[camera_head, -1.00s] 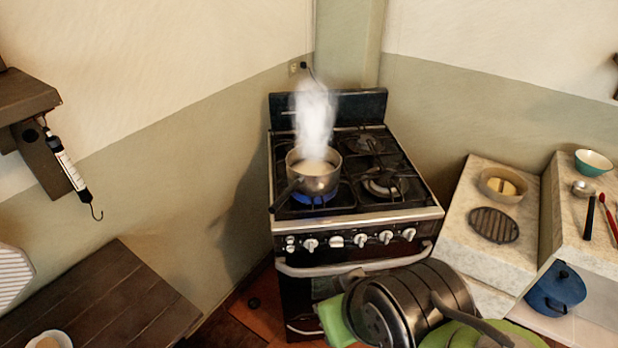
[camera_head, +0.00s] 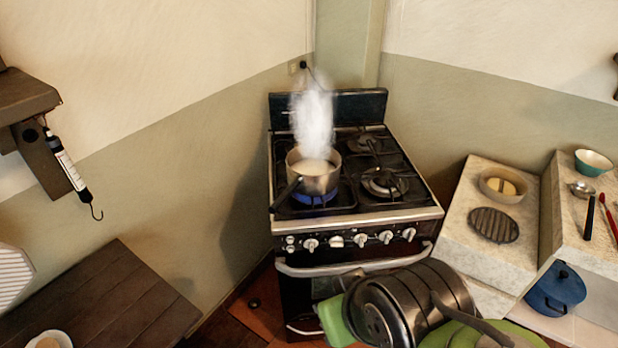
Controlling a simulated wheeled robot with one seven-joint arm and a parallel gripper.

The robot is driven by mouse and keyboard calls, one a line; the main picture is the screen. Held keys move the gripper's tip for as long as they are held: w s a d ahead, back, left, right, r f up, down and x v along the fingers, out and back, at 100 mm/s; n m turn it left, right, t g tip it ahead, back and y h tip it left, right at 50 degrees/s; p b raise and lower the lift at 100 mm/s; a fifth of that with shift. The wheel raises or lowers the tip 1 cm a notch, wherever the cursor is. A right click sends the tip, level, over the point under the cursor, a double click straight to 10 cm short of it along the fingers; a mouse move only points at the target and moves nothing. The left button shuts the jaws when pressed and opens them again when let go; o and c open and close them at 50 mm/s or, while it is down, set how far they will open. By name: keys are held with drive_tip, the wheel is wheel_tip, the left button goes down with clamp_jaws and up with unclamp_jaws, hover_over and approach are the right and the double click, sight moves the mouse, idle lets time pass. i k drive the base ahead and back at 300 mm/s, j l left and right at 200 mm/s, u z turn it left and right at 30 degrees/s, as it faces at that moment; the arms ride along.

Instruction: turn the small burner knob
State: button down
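The stove (camera_head: 395,217) stands in the corner with a row of white knobs along its front panel. The knobs show at the left (camera_head: 311,244), middle (camera_head: 361,240) and right (camera_head: 409,234), with smaller round controls (camera_head: 290,243) at the far left end. I cannot tell by size which one is the small burner knob. A pot (camera_head: 318,183) with pale contents sits on the front left burner, over a blue flame (camera_head: 314,197), and steam rises from it. The other burners have no pots. My gripper is not in view.
A stone counter (camera_head: 455,245) at the right holds a bowl (camera_head: 503,185) and a round grate (camera_head: 493,225). A wooden table (camera_head: 110,300) is at the lower left.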

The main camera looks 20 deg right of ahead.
sight(336, 241)
drive_tip(key=k+j+u, duration=0.15)
drive_tip(key=u, duration=0.3)
drive_tip(key=k+j+u, duration=0.2)
drive_tip(key=u, duration=0.3)
